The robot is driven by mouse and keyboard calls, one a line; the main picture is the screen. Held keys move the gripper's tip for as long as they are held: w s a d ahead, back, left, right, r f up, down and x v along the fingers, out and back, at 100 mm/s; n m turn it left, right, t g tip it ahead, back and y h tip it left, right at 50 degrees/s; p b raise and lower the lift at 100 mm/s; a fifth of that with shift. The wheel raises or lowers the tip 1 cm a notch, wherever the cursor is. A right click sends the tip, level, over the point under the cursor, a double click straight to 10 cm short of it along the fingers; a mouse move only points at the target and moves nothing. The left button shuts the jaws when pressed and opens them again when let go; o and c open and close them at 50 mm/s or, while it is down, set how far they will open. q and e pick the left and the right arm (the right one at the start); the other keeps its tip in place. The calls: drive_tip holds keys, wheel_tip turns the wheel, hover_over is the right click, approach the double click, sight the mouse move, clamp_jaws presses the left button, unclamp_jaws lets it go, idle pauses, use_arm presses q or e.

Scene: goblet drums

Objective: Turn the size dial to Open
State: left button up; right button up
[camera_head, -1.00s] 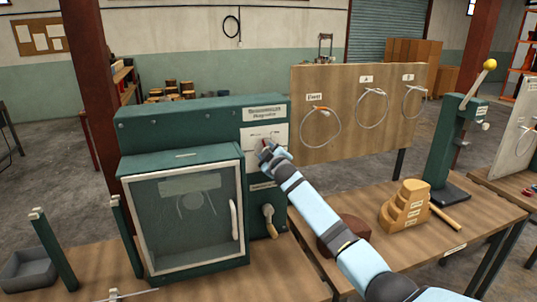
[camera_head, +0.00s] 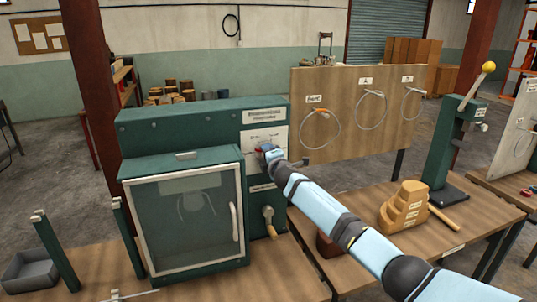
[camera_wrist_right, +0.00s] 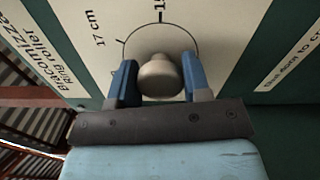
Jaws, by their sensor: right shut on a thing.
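The size dial shows in the right wrist view as a rounded metal knob (camera_wrist_right: 160,75) at the centre of a thin scale arc on a pale plate. One scale mark reads "17 cm"; the other marks are cut off or hidden, and I cannot read where the dial points. My right gripper (camera_wrist_right: 160,82) has its blue fingers on either side of the knob, closed on it. In the head view my right gripper (camera_head: 267,153) covers the knob at the pale dial plate (camera_head: 262,137) on the green ring roller (camera_head: 200,118). My left gripper is not in view.
A glass-fronted guard door (camera_head: 190,225) stands left of the dial, and a crank handle (camera_head: 268,218) below it. A wooden board with hanging rings (camera_head: 345,140) is just right. A stepped wooden block (camera_head: 405,205) and a lever press (camera_head: 445,150) stand on the right table.

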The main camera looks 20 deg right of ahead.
drive_tip(key=shift+n+p, duration=0.5)
drive_tip(key=shift+n, duration=1.4)
drive_tip(key=o, duration=0.9)
drive_tip(key=s, duration=1.4)
drive_tip(key=shift+d, duration=0.2)
drive_tip(key=shift+w, duration=0.1)
